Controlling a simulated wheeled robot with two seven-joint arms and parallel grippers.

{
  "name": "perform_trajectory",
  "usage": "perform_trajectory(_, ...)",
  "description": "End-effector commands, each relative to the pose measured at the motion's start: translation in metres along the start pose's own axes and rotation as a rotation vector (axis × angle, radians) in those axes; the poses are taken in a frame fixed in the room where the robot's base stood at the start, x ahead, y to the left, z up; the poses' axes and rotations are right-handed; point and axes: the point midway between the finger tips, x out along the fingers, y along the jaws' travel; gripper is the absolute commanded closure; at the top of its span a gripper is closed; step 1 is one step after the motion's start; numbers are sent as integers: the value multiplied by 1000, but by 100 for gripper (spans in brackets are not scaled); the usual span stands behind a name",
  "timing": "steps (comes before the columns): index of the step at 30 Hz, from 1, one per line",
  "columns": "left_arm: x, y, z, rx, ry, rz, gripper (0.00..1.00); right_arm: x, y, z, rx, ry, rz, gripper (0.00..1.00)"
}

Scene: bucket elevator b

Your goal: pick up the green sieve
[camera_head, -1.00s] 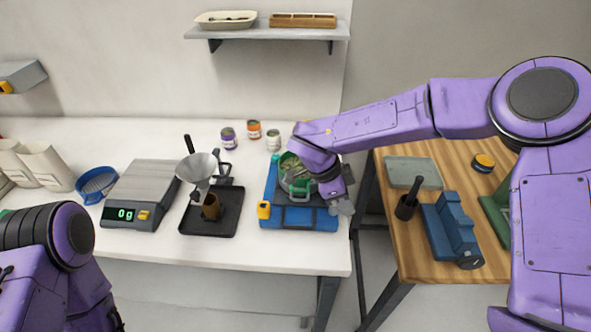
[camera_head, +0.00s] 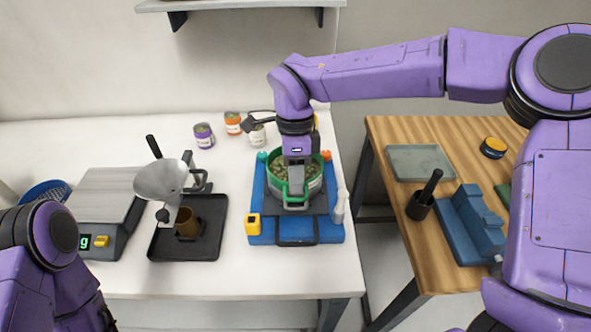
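The green sieve (camera_head: 318,184) is a round pan with a green rim and greenish pieces inside. It sits on a blue base (camera_head: 258,212) on the white table. My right gripper (camera_head: 296,188) points down over the sieve, and its grey end covers the pan's middle and part of the near rim. I cannot tell whether its fingers are apart or whether they touch the sieve. My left arm shows at the lower left; its gripper is out of view.
Left of the base are a black tray (camera_head: 160,243) with a metal funnel (camera_head: 160,180) and a scale (camera_head: 100,200). Several small cans, including a purple one (camera_head: 204,136), stand behind. A wooden table (camera_head: 385,140) is at the right, across a gap.

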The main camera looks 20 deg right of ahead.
Motion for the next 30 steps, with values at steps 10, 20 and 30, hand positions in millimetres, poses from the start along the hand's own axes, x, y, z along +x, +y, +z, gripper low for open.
perform_trajectory(10, -16, -1, -7, 0, 1, 0, 71, 47, -2, -3, 3, 1, 1, 78)
perform_trajectory(20, -15, -1, -7, 0, 1, 0, 71, 47, -2, -3, 4, 1, 0, 100)
perform_trajectory(30, -14, -1, -6, 0, 1, 0, 71, 42, -1, -3, 5, 0, -1, 100)
